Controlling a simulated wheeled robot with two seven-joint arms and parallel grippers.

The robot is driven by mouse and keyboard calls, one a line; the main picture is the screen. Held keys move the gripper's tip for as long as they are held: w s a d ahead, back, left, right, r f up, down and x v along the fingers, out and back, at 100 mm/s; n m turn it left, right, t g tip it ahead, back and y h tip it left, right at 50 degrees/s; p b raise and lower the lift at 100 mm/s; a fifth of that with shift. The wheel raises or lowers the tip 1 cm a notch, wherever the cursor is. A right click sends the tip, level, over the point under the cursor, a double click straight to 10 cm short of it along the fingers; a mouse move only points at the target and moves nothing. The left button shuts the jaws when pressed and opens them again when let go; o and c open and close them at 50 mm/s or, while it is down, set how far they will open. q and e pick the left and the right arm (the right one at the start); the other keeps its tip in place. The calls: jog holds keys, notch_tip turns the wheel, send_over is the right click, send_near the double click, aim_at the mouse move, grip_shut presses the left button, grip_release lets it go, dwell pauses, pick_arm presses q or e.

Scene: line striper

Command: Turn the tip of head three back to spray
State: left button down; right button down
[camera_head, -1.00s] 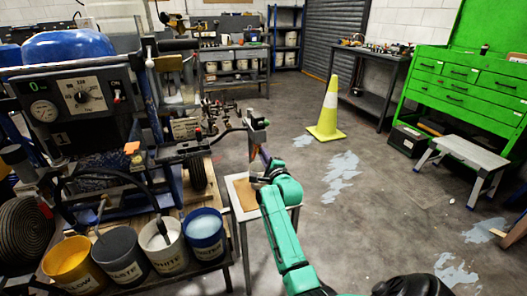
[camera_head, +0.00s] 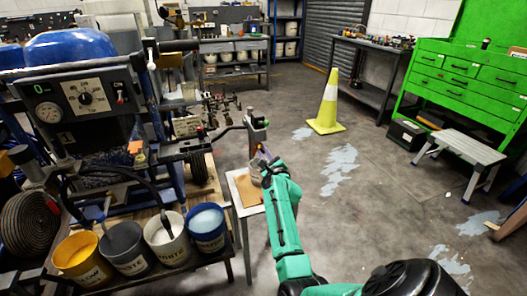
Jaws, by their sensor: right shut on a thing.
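The line striper (camera_head: 95,110) stands at the left, with a blue tank on top and a gauge and dial panel. Its spray arm reaches right to a grey upright head (camera_head: 257,132) above a small white stand. I cannot tell which numbered head this is. My right gripper (camera_head: 263,158) is at the lower end of this head, shut on a small part there. The part is mostly hidden by the gripper, so how its tip is turned does not show. My left gripper is not in view.
Several paint buckets (camera_head: 207,228) stand on a low bench at the lower left. The small stand (camera_head: 240,197) is under the gripper. A yellow cone (camera_head: 328,108), a grey step stool (camera_head: 466,152) and a green cabinet (camera_head: 460,85) are farther right. The floor between is clear.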

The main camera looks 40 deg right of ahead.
jog(key=m+p, duration=0.2)
jog(key=m, duration=0.4)
jog(key=shift+r+m, duration=0.1)
jog(key=shift+m, duration=0.3)
jog(key=c, duration=1.1)
grip_release()
jog(key=shift+w, duration=0.1)
jog(key=shift+o, duration=1.3)
jog(key=shift+w, duration=0.1)
jog(key=o, duration=0.6)
jog(key=shift+f, duration=0.2)
jog(key=shift+c, duration=0.2)
